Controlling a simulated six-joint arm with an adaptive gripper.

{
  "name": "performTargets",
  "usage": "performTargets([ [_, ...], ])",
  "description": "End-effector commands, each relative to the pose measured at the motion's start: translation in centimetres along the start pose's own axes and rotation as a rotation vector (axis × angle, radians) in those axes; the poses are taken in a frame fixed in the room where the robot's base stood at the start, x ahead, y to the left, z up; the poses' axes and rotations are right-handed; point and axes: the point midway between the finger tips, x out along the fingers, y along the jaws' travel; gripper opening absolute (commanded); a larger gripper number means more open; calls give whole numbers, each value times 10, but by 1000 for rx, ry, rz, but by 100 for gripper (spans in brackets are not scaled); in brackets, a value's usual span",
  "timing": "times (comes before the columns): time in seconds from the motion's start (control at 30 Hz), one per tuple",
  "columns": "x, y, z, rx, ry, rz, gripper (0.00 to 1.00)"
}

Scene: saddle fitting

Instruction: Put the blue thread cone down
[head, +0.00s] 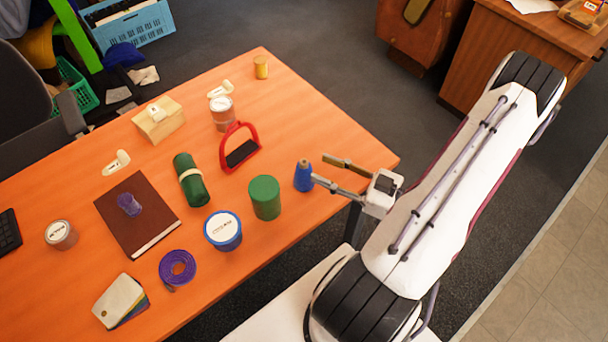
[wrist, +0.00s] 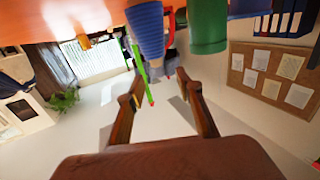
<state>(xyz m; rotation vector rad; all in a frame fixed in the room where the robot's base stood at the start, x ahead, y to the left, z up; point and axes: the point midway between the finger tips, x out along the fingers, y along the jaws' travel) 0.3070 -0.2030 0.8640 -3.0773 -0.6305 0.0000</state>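The blue thread cone (head: 303,177) stands upright near the table's right-hand part, narrow tan tip up. In the wrist view, which shows the scene upside down, the cone (wrist: 146,28) is at the top, beyond the fingertips. My gripper (head: 320,170) is just right of the cone in the head view, fingers spread and pointing towards it. In the wrist view my gripper (wrist: 158,80) is open, with nothing between its fingers. The cone's base seems to rest on the orange table (head: 335,140); I cannot tell whether a finger touches it.
A green tin (head: 265,197) stands close left of the cone, with a blue tin (head: 223,230) beyond it. A red stirrup (head: 240,148) is behind the green tin. A green roll (head: 191,180) and a brown book (head: 138,215) lie farther left. The table's right corner is bare.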

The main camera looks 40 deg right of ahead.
Motion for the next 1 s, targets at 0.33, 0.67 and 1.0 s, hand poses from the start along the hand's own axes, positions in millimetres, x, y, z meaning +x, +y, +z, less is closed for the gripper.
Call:
performTargets([
  [0.33,14,0,1,-1,0,1,36],
  [0.67,15,0,1,0,0,0,36],
  [1.0,33,1,7,2,0,-4,36],
])
